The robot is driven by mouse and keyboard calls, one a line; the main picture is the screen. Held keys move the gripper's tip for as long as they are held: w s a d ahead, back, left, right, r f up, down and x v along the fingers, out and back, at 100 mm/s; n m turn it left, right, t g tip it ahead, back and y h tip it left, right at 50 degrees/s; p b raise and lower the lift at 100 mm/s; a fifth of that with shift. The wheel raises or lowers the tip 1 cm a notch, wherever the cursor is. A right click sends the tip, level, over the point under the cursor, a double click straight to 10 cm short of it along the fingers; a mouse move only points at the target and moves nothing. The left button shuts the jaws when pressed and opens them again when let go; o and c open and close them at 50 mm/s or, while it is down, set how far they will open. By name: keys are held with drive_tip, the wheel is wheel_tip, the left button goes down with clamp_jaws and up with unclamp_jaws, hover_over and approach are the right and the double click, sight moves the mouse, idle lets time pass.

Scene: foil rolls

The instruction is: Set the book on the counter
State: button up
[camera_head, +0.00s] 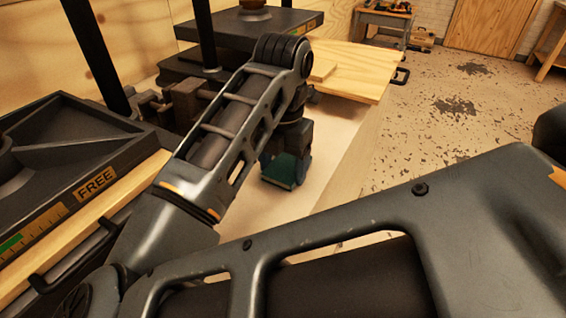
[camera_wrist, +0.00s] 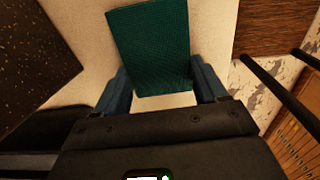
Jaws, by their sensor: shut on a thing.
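The book (camera_head: 283,172) is teal-green and hangs below my gripper (camera_head: 287,162) in the head view, low over the pale counter (camera_head: 245,208). In the wrist view the book (camera_wrist: 152,45) reaches up from between the two blue fingers of my gripper (camera_wrist: 160,88), which is shut on it. The cream counter (camera_wrist: 78,22) shows around the book there. I cannot tell whether the book touches the counter. My arm hides part of the counter in the head view.
A dark machine marked FREE (camera_head: 96,184) stands at the left, with another dark machine (camera_head: 235,28) behind. A wooden board (camera_head: 352,72) lies at the counter's far end. The counter's right edge drops to a speckled floor (camera_head: 440,115). Bare counter lies in front of the book.

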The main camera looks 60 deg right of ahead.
sight(284, 170)
drive_tip(key=shift+f, duration=0.15)
drive_tip(key=o, duration=1.1)
drive_tip(key=shift+c, duration=0.2)
wheel_tip(284, 170, up, 12)
drive_tip(key=shift+r, duration=0.2)
